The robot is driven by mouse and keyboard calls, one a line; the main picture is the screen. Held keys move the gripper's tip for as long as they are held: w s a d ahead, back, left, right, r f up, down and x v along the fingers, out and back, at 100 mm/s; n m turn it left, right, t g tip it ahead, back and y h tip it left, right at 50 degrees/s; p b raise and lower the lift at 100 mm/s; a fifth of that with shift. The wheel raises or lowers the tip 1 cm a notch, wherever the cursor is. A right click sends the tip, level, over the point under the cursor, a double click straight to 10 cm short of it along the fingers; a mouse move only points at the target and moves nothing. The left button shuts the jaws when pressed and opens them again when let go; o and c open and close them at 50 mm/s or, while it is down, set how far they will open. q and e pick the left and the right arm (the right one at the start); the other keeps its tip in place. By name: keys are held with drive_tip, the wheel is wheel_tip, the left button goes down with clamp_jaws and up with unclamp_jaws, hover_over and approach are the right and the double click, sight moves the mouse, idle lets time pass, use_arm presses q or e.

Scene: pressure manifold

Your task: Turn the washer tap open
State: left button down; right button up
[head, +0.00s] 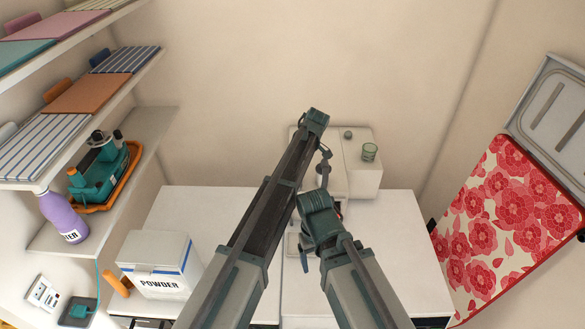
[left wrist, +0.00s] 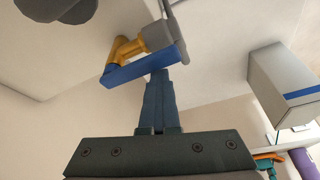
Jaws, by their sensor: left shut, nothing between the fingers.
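The washer tap shows in the left wrist view, with a yellow body (left wrist: 124,50), a blue lever (left wrist: 143,68) and a grey pipe piece beside it. My left gripper (left wrist: 160,76) is shut and empty. Its fingertips are right at the blue lever, overlapping its lower edge in the picture; I cannot tell whether they touch. In the head view my two arms cover the middle, and I cannot make out the tap or the left fingers there. My right arm is folded at the middle, and its fingers are hidden.
A white POWDER box (head: 157,265) stands on the left of the white top; it also shows in the left wrist view (left wrist: 278,88). Shelves with folded cloths are on the left, a floral ironing board (head: 510,220) on the right.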

use_arm(q)
drive_tip(key=shift+w+d, duration=0.3)
drive_tip(key=shift+w, duration=0.45)
use_arm(e)
drive_tip(key=shift+s, duration=0.1)
use_arm(q)
drive_tip(key=shift+a, duration=0.1)
wheel_tip(320, 180, up, 10)
drive_tip(key=a+p, duration=0.1)
drive_tip(key=p, duration=0.8)
drive_tip(key=shift+s+f+p, duration=0.2)
drive_tip(key=shift+p, duration=0.1)
use_arm(e)
wheel_tip(320, 180, up, 10)
drive_tip(key=shift+d+f, duration=0.2)
drive_tip(key=shift+d, duration=0.15)
